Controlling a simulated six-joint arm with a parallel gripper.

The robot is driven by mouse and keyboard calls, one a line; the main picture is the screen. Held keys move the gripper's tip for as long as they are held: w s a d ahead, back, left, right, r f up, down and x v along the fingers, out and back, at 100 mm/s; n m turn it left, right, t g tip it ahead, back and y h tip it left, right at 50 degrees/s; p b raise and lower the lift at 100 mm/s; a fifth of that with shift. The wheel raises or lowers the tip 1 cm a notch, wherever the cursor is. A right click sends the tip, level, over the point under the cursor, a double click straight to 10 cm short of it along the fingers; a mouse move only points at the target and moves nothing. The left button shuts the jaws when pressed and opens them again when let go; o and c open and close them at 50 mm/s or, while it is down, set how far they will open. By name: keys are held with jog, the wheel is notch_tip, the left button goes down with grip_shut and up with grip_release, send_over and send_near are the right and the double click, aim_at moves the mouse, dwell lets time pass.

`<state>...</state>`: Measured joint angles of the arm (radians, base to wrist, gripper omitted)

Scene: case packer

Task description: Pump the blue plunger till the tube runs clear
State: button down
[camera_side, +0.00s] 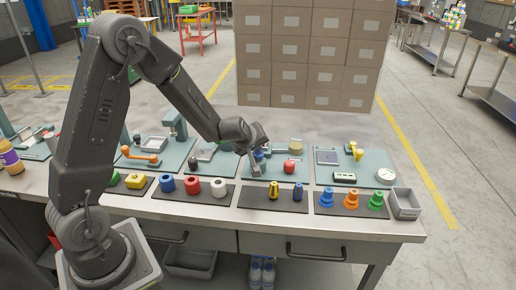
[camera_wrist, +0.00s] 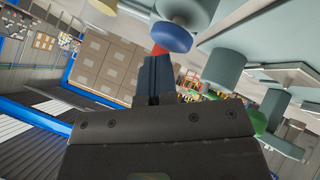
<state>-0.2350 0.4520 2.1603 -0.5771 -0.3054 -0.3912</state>
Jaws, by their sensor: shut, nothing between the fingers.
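In the wrist view a round blue cap (camera_wrist: 170,37), apparently the plunger's, is at the top, close to the tips of my gripper (camera_wrist: 157,62). The fingers are together with nothing between them. I cannot tell whether they touch the cap. I cannot make out the tube or what is inside it.
A red knob (camera_side: 289,168) and a tan round part (camera_side: 295,147) are to the right on the same panel. Black mats with coloured pieces (camera_side: 273,190) line the front edge. A grey bin (camera_side: 404,203) is at the right end. Stacked cartons (camera_side: 305,50) stand behind the bench.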

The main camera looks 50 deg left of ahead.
aim_at(256, 153)
jog(key=shift+f, duration=0.2)
dwell(0.3)
jog(key=shift+r, duration=1.7)
jog(key=shift+r, duration=2.55)
